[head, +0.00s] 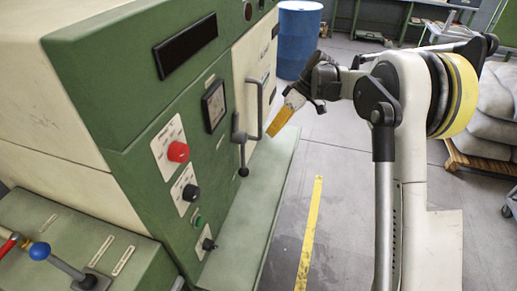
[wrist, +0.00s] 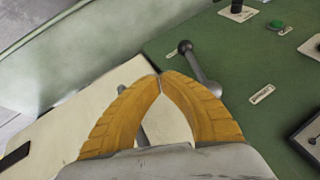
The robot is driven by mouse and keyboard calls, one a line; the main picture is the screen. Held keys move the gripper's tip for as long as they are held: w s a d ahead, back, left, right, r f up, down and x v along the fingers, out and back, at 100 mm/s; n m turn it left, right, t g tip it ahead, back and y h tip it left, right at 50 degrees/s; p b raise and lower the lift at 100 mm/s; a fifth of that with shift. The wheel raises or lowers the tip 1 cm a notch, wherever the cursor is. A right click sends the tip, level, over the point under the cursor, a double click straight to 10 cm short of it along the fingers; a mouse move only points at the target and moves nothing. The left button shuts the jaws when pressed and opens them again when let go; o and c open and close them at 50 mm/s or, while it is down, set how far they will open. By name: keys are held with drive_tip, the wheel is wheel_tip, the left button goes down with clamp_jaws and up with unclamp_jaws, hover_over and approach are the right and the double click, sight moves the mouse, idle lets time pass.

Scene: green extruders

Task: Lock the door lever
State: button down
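The door lever (head: 242,155) is a dark grey arm with a black ball knob, mounted on the green machine front beside the cream door (head: 254,58). In the head view it hangs down, knob lowest. In the wrist view the lever (wrist: 202,76) lies just beyond my fingertips, its knob (wrist: 185,47) toward the top. My gripper (head: 271,134) has yellow fingers and is right of the lever, apart from it in the head view. In the wrist view the fingertips (wrist: 160,76) meet, with nothing seen held between them. They partly hide the lever's base and the grey door handle (wrist: 120,90).
The door handle (head: 260,108) stands out close to the lever. A red button (head: 178,151), black knob (head: 191,192) and gauge (head: 214,105) are on the green panel. A pale green ledge (head: 252,220) runs below. The floor right of the ledge is open, with a yellow line (head: 309,235).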

sight(242, 147)
drive_tip(key=s+a+f+b, duration=0.4)
drive_tip(key=a+f+b, duration=0.1)
drive_tip(key=a+f, duration=0.2)
drive_tip(key=shift+a+f, duration=0.3)
drive_tip(key=shift+f, duration=0.55)
drive_tip(key=shift+s+a, duration=0.15)
drive_tip(key=shift+s, duration=0.05)
drive_tip(key=shift+s, duration=0.15)
